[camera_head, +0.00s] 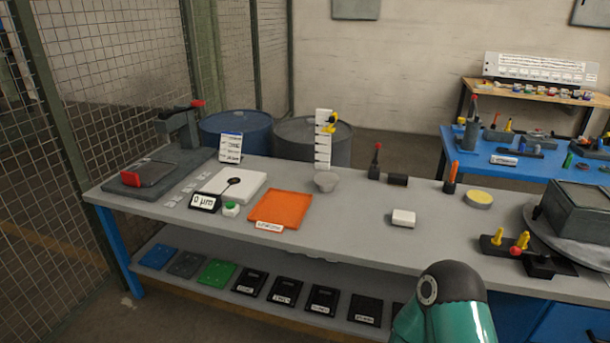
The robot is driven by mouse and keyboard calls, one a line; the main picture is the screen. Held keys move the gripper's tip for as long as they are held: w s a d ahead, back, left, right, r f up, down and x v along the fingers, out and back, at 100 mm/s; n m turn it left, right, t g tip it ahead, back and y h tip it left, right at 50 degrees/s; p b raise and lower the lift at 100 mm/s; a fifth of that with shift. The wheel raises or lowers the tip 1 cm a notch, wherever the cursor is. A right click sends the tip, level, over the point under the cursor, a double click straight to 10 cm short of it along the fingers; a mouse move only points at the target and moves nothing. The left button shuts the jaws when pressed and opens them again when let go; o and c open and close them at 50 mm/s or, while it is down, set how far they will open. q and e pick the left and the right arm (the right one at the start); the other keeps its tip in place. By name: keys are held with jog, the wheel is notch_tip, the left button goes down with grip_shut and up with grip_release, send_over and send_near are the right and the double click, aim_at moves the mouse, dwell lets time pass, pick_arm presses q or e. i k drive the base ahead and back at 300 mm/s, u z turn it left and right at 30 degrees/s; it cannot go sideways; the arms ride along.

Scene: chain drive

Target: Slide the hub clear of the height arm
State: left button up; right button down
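A grey, round, flared part (326,182), which looks like the hub, stands on the workbench at the foot of a white upright scale (322,150). A yellow and black arm (330,123) sits near the top of that scale, well above the grey part in the picture. I cannot tell how far the grey part lies under the arm in depth. Neither of my grippers is in view. Only a teal and dark link of one of my arms shows at the bottom, right of centre.
An orange tray (281,209) lies left of the grey part, beside a white plate (232,187) and a display reading 0 µm (204,201). A dark upright tool (375,162), a black block (398,180) and a white block (403,218) stand to the right. The bench front between is clear.

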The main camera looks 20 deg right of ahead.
aim_at(326, 180)
jog(key=i, duration=0.9)
jog(key=z, duration=0.05)
